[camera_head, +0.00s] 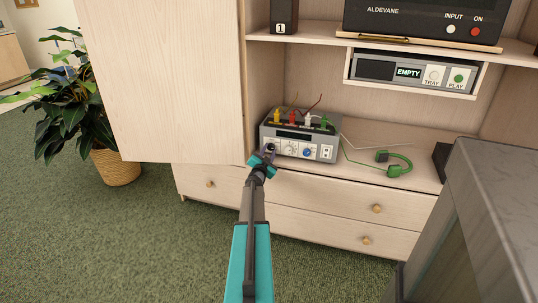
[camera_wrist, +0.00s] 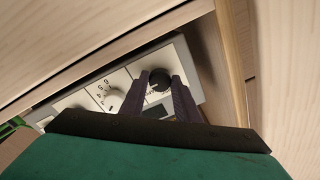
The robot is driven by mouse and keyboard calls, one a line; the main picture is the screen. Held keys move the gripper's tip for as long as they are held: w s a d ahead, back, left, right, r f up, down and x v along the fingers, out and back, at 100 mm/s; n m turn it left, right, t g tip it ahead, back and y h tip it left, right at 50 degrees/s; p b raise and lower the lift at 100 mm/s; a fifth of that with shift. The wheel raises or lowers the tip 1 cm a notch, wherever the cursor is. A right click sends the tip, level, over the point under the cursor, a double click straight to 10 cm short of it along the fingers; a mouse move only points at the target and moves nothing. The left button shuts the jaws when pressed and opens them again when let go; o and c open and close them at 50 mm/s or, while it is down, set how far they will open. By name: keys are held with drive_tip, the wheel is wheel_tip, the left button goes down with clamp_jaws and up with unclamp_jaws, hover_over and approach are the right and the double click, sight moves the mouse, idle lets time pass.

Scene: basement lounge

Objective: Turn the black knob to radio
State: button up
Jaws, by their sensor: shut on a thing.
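The black knob (camera_wrist: 159,80) sits on the front panel of a grey device (camera_head: 298,133). In the wrist view my gripper (camera_wrist: 160,88) has its two dark fingers around the knob, one on each side, and is shut on it. In the head view my gripper (camera_head: 264,160) is at the left end of the device's front and covers much of the knob. A white knob (camera_wrist: 113,99) with numbers around it is beside the black one. The black knob's pointer and its labels are too small or covered to read.
Coloured plugs with wires (camera_head: 307,119) stand on top of the device. Green headphones (camera_head: 394,162) lie to its right on the shelf. A cabinet door (camera_head: 160,80) stands open at left. A grey block-like surface (camera_head: 490,220) is at right.

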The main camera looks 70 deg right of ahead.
drive_tip(key=shift+d+r, duration=0.1)
drive_tip(key=shift+r, duration=0.05)
drive_tip(key=o, duration=1)
drive_tip(key=shift+o, duration=0.2)
drive_tip(key=shift+a, duration=0.2)
drive_tip(key=s+a, duration=0.1)
drive_tip(key=a, duration=1.2)
drive_tip(key=shift+s+a+f+p, duration=0.2)
drive_tip(key=shift+s+f+p, duration=0.05)
drive_tip(key=shift+f+p, duration=0.15)
